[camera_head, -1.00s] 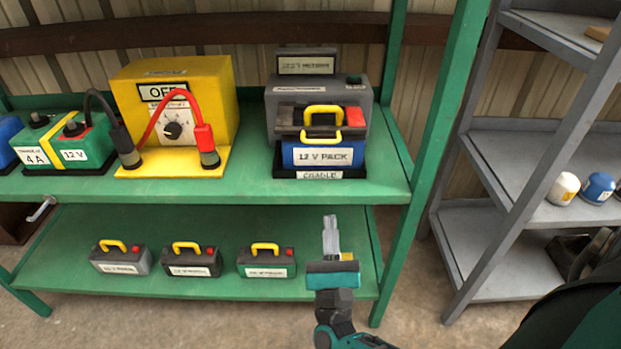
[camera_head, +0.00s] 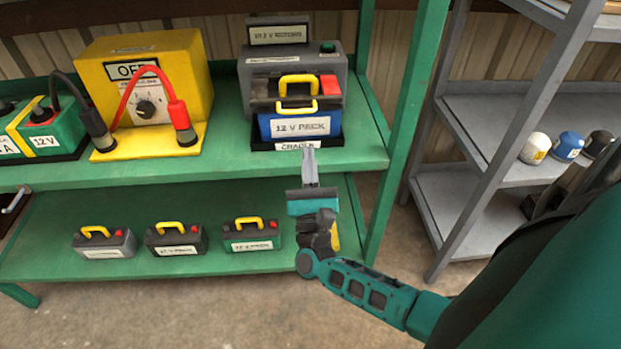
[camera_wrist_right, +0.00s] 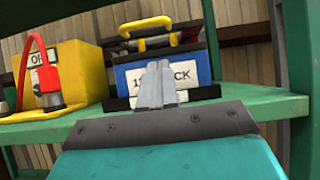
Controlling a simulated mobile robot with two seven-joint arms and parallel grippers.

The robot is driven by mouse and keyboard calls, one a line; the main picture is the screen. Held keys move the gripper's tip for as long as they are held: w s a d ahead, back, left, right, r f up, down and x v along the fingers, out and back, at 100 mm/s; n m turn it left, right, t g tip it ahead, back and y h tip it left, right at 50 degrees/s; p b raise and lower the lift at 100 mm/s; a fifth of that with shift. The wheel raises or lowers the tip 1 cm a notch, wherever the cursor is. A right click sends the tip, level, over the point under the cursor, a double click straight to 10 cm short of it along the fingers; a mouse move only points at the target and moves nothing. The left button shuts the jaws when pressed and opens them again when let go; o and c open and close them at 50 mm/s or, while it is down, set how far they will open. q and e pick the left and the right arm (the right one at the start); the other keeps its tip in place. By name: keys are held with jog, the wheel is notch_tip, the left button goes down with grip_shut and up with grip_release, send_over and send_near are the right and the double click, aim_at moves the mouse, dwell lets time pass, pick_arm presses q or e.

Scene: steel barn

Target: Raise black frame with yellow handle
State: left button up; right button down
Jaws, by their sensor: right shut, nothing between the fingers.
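The black frame (camera_head: 262,104) with a yellow handle (camera_head: 297,78) sits over the top of the blue 12 V pack (camera_head: 299,125), in a black cradle on the upper green shelf. A second, lower yellow handle (camera_head: 289,107) shows at the pack's front; which handle belongs to which part is hard to tell. The frame (camera_wrist_right: 187,36) also shows in the right wrist view, behind the fingers. My right gripper (camera_head: 309,160) is shut and empty, in front of and below the cradle, apparently not touching it. In the wrist view its fingertips (camera_wrist_right: 156,70) overlap the pack's label. My left gripper is not in view.
A grey charger (camera_head: 345,70) stands behind the pack. A yellow box (camera_head: 190,70) with red and black cables stands left. Several small batteries (camera_head: 178,240) sit on the lower shelf. A green post (camera_head: 395,150) rises on the right, before a grey rack (camera_head: 470,170).

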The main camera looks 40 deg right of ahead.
jog(key=shift+w+d+r+p, duration=0.25)
jog(key=shift+w+r, duration=0.1)
jog(key=shift+r, duration=0.5)
jog(key=shift+w+d+r+p, duration=0.3)
jog(key=shift+w+r, duration=0.1)
jog(key=shift+r, duration=0.5)
jog(key=shift+w+d+r+p, duration=0.25)
jog(key=shift+w+r, duration=0.1)
jog(key=shift+r, duration=0.5)
